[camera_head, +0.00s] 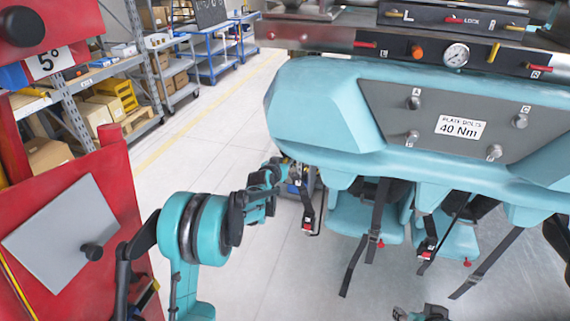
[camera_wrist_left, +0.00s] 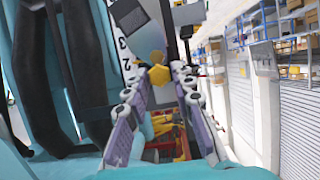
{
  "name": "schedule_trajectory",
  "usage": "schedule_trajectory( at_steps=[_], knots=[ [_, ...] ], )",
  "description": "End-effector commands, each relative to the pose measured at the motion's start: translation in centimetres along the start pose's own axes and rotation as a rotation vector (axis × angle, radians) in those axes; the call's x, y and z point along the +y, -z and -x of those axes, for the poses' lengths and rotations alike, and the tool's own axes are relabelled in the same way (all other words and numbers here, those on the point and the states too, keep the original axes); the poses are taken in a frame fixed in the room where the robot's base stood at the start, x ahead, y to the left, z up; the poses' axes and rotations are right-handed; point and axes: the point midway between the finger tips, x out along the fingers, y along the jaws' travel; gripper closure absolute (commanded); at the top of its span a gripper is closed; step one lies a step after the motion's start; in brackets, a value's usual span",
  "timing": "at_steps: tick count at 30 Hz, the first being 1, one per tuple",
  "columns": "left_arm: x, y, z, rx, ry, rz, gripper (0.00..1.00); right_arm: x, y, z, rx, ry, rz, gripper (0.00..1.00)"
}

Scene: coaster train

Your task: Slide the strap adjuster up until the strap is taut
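My left gripper (camera_head: 284,168) is just left of the nearest hanging black strap (camera_head: 306,200), below the blue seat housing. In the left wrist view, its two padded fingers (camera_wrist_left: 168,73) stand apart. A small yellow piece (camera_wrist_left: 158,68) shows between or just beyond the tips; I cannot tell whether they touch it. A dark strap-like strip (camera_wrist_left: 186,48) runs upward beyond them. A red-and-white buckle (camera_head: 309,225) hangs low on the nearest strap. I cannot clearly make out the strap adjuster. My right gripper (camera_head: 425,314) is partly visible at the bottom edge; its fingers are unclear.
The blue seat housing (camera_head: 320,110) hangs above the straps. Blue seats (camera_head: 365,222) carry more straps and another red buckle (camera_head: 427,248). A red panel (camera_head: 90,210) stands at left. Shelving (camera_head: 130,85) with boxes stands behind. The grey floor (camera_head: 260,280) below is clear.

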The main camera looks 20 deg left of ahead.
Motion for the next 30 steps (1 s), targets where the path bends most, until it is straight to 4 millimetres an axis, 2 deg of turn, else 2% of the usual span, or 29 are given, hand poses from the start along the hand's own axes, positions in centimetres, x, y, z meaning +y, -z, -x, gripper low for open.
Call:
schedule_trajectory(
  at_steps=[2, 10, 14, 17, 24, 30],
  knots=[
    [0.0, 0.0, 0.0, 0.0, 0.0, 0.0, 0.57, 0.0, 0.0, 0.0, 0.0, 0.0, 0.0, 0.6],
    [0.0, -0.1, 0.0, -0.001, 0.0, 0.0, 0.57, 0.0, 0.0, 0.0, 0.0, 0.0, 0.0, 0.6],
    [0.0, 0.0, 0.8, -0.001, 0.0, 0.0, 0.57, 0.0, 0.0, 0.0, 0.0, 0.0, 0.0, 0.6],
    [-0.1, 0.0, 2.5, -0.001, 0.001, -0.001, 0.57, 0.0, 0.0, 0.0, 0.0, 0.0, 0.0, 0.6],
    [0.0, 0.0, 7.8, -0.001, 0.0, -0.001, 0.57, 0.0, 0.0, 0.0, 0.0, 0.0, 0.0, 0.6],
    [0.0, -0.1, 10.9, -0.001, 0.0, 0.0, 0.57, 0.0, 0.0, 0.0, 0.0, 0.0, 0.0, 0.6]
  ],
)
